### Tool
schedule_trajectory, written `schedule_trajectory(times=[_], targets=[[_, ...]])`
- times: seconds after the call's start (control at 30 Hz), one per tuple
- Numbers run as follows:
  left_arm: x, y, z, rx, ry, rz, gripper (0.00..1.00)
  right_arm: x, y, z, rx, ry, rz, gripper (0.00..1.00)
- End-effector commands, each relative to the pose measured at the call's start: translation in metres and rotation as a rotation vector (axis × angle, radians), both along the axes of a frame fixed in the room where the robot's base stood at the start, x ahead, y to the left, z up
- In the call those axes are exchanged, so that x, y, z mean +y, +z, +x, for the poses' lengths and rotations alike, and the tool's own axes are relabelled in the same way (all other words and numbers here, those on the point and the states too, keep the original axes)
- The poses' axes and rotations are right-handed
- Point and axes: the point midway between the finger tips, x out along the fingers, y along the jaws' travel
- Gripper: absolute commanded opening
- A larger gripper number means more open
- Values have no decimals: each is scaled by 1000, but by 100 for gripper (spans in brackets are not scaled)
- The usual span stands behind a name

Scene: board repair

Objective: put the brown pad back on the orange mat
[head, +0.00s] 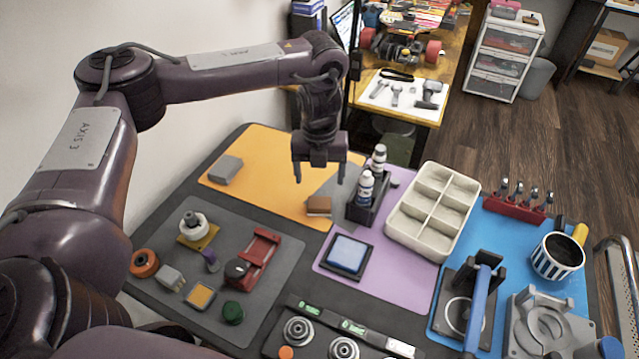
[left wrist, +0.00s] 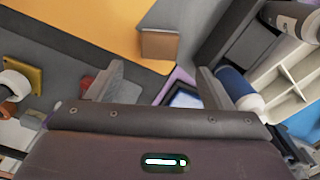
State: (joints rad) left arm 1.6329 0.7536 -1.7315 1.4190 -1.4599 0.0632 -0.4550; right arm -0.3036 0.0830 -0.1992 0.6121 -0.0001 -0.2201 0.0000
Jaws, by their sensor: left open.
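The brown pad (head: 319,206), a small block with a lighter brown side, sits by the right corner of the orange mat (head: 262,158), beside a flat grey sheet (head: 326,191). In the left wrist view the pad (left wrist: 158,46) lies over the edge area of the orange mat (left wrist: 85,22); I cannot tell whether it rests fully on it. My left gripper (head: 320,178) points down above the pad, open and empty. In the left wrist view its fingers (left wrist: 160,76) are apart, with the pad beyond the gap between them. My right gripper is not in view.
A grey block (head: 225,169) lies on the orange mat's left part. A dark bottle rack (head: 366,208) stands close right of the pad. A cream divided tray (head: 409,238) is further right, and a blue pad in a dark frame (head: 346,256) is nearer. The mat's middle is clear.

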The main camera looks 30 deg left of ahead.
Motion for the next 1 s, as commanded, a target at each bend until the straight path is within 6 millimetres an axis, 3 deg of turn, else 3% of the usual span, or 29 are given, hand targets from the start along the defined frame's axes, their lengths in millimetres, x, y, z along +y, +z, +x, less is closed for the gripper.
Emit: schedule_trajectory(times=[0.03, 0.1, 0.3, 1.0], targets=[[0, 14, 1, -3, -1, 1, 74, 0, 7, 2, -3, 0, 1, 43], [0, 24, 0, -2, -2, 1, 74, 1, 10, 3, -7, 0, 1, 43], [0, 39, 0, 1, 0, 0, 74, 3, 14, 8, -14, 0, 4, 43], [0, 40, 0, 2, -1, 0, 74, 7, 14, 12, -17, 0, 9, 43]])
